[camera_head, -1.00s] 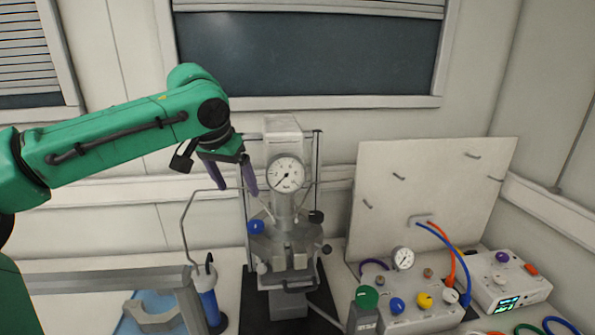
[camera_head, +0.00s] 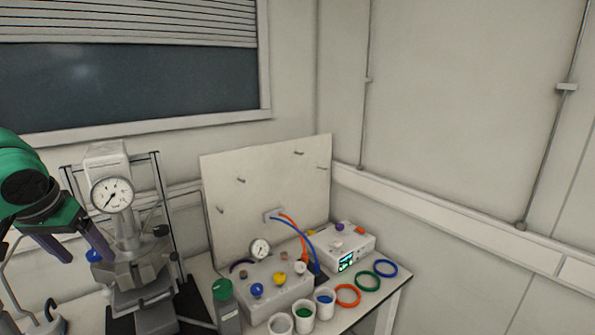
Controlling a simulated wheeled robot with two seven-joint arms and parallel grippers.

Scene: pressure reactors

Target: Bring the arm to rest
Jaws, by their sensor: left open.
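My left arm comes in from the left edge, green with a dark joint. Its left gripper (camera_head: 78,246) has two purple fingers held apart with nothing visible between them. It hangs in the air in front of or beside the left part of the pressure reactor (camera_head: 128,262). The reactor is grey metal with a round white gauge (camera_head: 112,194) on top. A blue knob (camera_head: 94,255) shows just beside the right finger. I cannot tell whether the fingers touch the reactor. My right gripper is not in view.
A valve box (camera_head: 280,287) with coloured knobs and a small gauge stands right of the reactor. Behind it is a white panel (camera_head: 270,190). A control box (camera_head: 342,244), coloured rings (camera_head: 368,282), cups (camera_head: 303,315) and a green-capped bottle (camera_head: 227,310) crowd the bench.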

